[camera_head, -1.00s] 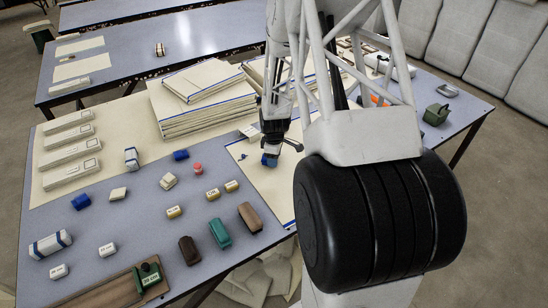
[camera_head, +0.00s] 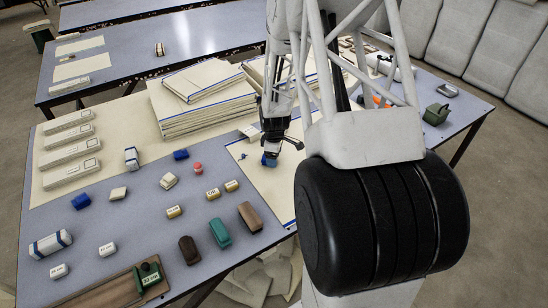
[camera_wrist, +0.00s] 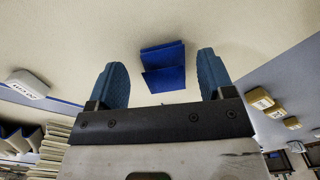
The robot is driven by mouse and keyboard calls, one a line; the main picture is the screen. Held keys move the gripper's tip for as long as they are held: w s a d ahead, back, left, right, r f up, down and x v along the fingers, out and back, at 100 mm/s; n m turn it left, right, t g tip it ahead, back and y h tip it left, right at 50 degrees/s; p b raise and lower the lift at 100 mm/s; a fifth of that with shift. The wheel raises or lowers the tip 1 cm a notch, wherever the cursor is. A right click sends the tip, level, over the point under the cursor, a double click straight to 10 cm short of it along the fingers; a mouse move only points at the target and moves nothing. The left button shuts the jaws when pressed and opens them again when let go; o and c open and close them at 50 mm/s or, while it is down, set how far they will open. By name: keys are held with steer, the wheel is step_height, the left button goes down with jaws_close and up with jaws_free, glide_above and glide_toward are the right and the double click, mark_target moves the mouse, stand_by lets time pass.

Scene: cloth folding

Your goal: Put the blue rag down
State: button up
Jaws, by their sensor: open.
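The blue rag (camera_wrist: 164,67) is a small folded blue block lying on the cream cloth, seen in the wrist view just beyond and between my fingertips. In the head view the blue rag (camera_head: 268,160) shows partly, just below my gripper. My gripper (camera_head: 272,142) points down over the cream cloth (camera_head: 262,185) on the table. In the wrist view my gripper (camera_wrist: 164,76) has its two blue-grey fingers spread wide, with clear space between each finger and the rag. The rag's far side is hidden in the head view.
Stacked cream cloths (camera_head: 200,105) stand behind and left of my gripper. Small blocks, including a teal one (camera_head: 220,233) and a brown one (camera_head: 250,216), lie on the blue-grey table (camera_head: 130,225). A white labelled block (camera_wrist: 28,84) shows at left in the wrist view.

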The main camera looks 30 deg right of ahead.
step_height(320, 180, up, 11)
stand_by(0.6)
steer(key=shift+r, duration=0.1)
stand_by(0.4)
steer(key=s+a+r+m+t, duration=0.1)
steer(key=s+a+r+m, duration=0.1)
steer(key=s+a+r, duration=0.7)
steer(key=s+a+r+m, duration=0.35)
steer(key=a+r, duration=0.35)
steer(key=r, duration=0.3)
steer(key=s+a+r+m, duration=0.1)
steer(key=s+a+r, duration=0.1)
steer(key=s, duration=0.4)
steer(key=s+a+r+m+t, duration=0.1)
steer(key=s+a+r, duration=0.1)
steer(key=s+a, duration=0.2)
steer(key=s+a+r+m, duration=0.1)
steer(key=s+a+r, duration=0.1)
steer(key=s, duration=0.7)
steer(key=shift+s+a+r+m+t, duration=0.3)
steer(key=shift+a+r+m, duration=0.05)
steer(key=shift+a, duration=0.1)
